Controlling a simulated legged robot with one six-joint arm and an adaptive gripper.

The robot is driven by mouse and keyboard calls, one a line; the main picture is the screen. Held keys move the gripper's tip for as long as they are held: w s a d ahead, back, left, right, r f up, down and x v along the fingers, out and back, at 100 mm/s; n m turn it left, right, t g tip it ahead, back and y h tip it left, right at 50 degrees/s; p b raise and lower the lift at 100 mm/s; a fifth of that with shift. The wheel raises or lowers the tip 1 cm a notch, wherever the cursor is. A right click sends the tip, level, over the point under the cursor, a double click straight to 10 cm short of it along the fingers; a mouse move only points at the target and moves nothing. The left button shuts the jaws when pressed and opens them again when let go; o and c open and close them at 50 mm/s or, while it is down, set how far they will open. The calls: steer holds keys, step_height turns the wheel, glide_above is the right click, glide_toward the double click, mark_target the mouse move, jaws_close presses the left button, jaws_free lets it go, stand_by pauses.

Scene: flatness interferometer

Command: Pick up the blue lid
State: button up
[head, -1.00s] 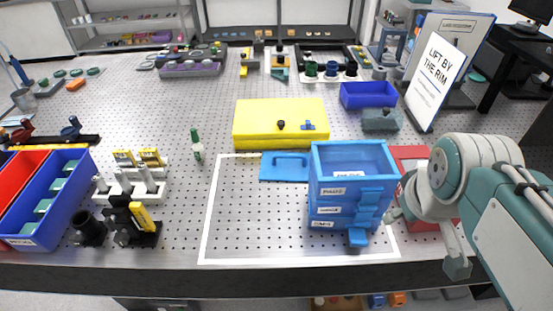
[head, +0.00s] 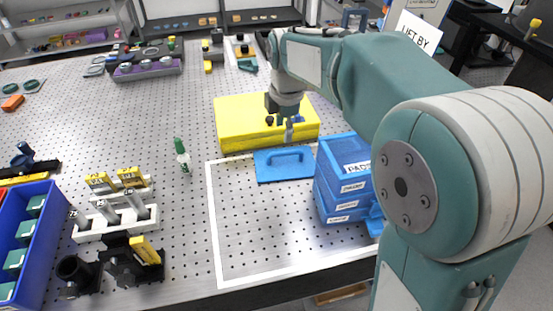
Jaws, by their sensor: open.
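The blue lid (head: 283,164) lies flat on the perforated table, inside the top edge of the white outlined area. It has a raised handle bar (head: 286,156) across its top. My gripper (head: 287,132) is open, pointing down above the front part of the yellow box, just behind the lid in the picture. It appears higher than the lid and apart from it. Its fingers are small here and partly overlap the yellow box's dark knob and blue piece. Nothing shows between the fingers.
The blue stacked box (head: 341,190) stands right of the lid, partly hidden by my arm. The yellow box (head: 240,120) sits directly behind the lid. The outlined area (head: 255,225) in front of the lid is clear.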

mark_target(269, 155)
steer(key=w+a+f+n, duration=0.1)
steer(key=f, duration=0.2)
steer(key=w+a+f+n, duration=0.1)
steer(key=w+f+n, duration=0.1)
steer(key=w+a+f+n+g, duration=0.1)
steer(key=a+f, duration=0.1)
steer(key=f, duration=0.1)
steer(key=shift+w+a+f, duration=0.1)
steer(key=shift+w+f, duration=0.15)
steer(key=shift+f, duration=0.1)
steer(key=shift+a+f, duration=0.1)
steer(key=shift+f, duration=0.55)
steer(key=f, duration=0.2)
steer(key=d+f, duration=0.1)
steer(key=f, duration=0.1)
steer(key=shift+f, duration=0.3)
jaws_close()
